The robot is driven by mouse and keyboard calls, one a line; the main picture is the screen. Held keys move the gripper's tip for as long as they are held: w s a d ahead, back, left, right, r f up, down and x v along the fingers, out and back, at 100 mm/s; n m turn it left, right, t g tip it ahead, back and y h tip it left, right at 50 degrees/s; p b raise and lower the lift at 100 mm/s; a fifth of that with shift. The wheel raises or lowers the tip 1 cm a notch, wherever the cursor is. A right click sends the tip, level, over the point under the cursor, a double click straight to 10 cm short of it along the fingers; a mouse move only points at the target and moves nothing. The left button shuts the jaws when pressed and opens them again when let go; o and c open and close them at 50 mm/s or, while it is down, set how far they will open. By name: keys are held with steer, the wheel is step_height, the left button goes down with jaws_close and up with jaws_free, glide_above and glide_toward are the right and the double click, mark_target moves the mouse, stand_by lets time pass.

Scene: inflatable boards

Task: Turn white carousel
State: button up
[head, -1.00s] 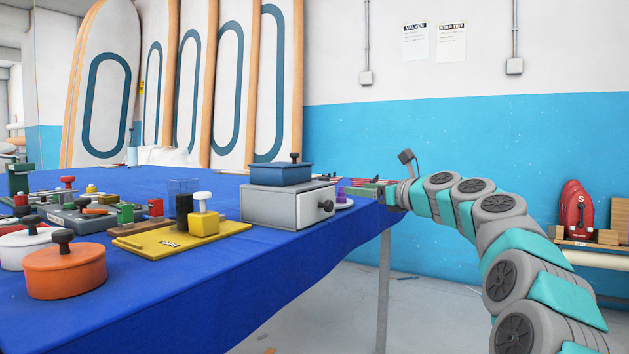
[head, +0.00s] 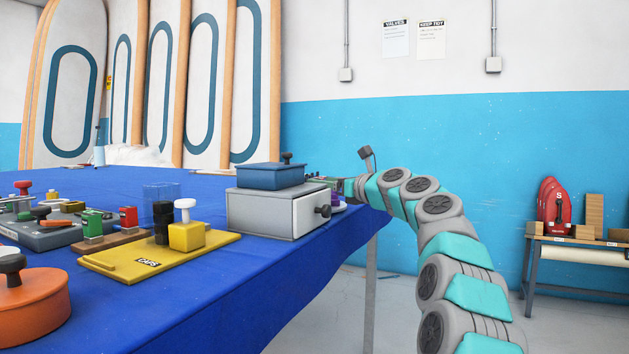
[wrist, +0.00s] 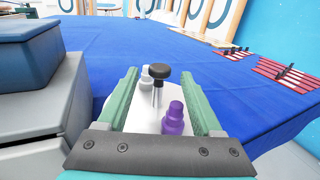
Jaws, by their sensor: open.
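The white carousel (wrist: 143,119) shows in the wrist view as a white disc on the blue table, framed by my gripper's fingers. A black knob on a metal post (wrist: 159,72) stands up from it. A purple bottle (wrist: 174,118) and small white bottles (wrist: 146,78) stand on or by it. My gripper (wrist: 160,80) is open, with one green finger on each side of the knob; I see no contact with it. In the head view the carousel is mostly hidden behind the grey drawer box, and my gripper (head: 324,182) reaches past that box.
The grey drawer box (head: 283,211) with a blue lidded box (head: 270,176) on top stands close to my gripper's left in the wrist view (wrist: 30,100). Red slatted racks (wrist: 285,72) lie to the right. A yellow tray (head: 130,262) and an orange pot (head: 35,305) are farther left.

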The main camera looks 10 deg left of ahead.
steer(key=shift+p+x, duration=0.6)
steer(key=shift+x, duration=1.4)
steer(key=shift+r, duration=0.1)
steer(key=shift+c, duration=0.3)
jaws_close()
